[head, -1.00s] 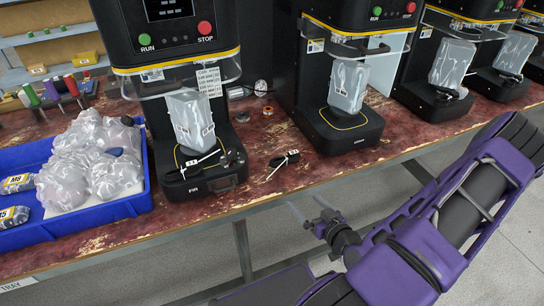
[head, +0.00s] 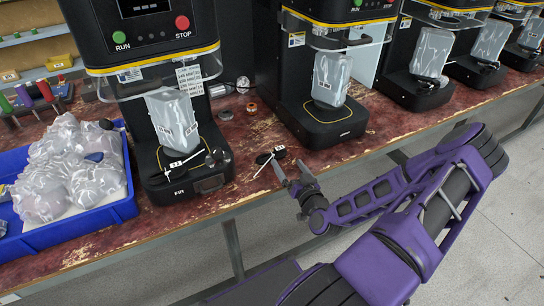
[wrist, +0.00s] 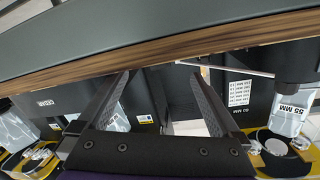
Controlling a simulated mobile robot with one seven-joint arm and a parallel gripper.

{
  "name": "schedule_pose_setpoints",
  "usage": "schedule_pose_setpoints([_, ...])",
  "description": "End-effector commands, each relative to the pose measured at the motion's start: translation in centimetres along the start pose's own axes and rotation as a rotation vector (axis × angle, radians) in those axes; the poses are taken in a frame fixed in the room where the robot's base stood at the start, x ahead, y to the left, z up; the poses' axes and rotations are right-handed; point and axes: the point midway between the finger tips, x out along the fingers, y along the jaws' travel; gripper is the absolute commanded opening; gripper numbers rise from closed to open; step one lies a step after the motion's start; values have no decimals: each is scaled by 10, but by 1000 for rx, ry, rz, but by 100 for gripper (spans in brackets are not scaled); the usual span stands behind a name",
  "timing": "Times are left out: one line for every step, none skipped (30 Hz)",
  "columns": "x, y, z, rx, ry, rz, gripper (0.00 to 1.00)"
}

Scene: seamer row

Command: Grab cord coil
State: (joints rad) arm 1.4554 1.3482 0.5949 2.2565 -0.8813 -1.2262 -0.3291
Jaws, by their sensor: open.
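The cord coil (head: 268,156) is a small black bundle with a white tag and a thin white end. It lies on the worn red bench top, near the front edge, between two machines. My gripper (head: 290,174) is at the bench's front edge, just right of and in front of the coil, apart from it. In the wrist view my gripper (wrist: 160,75) shows two spread dark fingers with nothing between them. A thin white strip (wrist: 225,68) beyond the bench edge there may be the coil's white end; the black bundle is not clear in that view.
A machine (head: 185,165) with a grey pouch stands left of the coil, another machine (head: 325,118) right of it. A blue tray (head: 125,205) of clear bags is at the left. An orange ring (head: 252,108) lies behind. The wooden bench edge (wrist: 160,48) crosses close ahead of my fingers.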

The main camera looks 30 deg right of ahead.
Motion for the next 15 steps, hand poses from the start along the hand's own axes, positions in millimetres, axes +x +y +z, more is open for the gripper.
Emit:
schedule_pose_setpoints([2,0,0,0,-1,0,100])
schedule_pose_setpoints([4,0,0,0,-1,0,100])
schedule_pose_setpoints([7,0,0,0,-1,0,100])
schedule_pose_setpoints([10,0,0,0,-1,1,100])
schedule_pose_setpoints([14,0,0,0,1,0,100])
schedule_pose_setpoints([20,-1,-1,0,1,-1,100])
schedule_pose_setpoints([25,-1,-1,0,0,-1,100])
schedule_pose_setpoints([30,-1,-1,0,1,0,100])
schedule_pose_setpoints([36,-1,-1,1,0,-1,100])
schedule_pose_setpoints([41,-1,-1,0,0,-1,100])
schedule_pose_setpoints([44,-1,-1,-1,0,-1,100])
schedule_pose_setpoints([48,-1,-1,0,0,-1,100])
schedule_pose_setpoints([51,-1,-1,-1,-1,0,100])
schedule_pose_setpoints([52,-1,-1,-1,-1,0,100])
schedule_pose_setpoints([54,-1,-2,-1,-2,0,100])
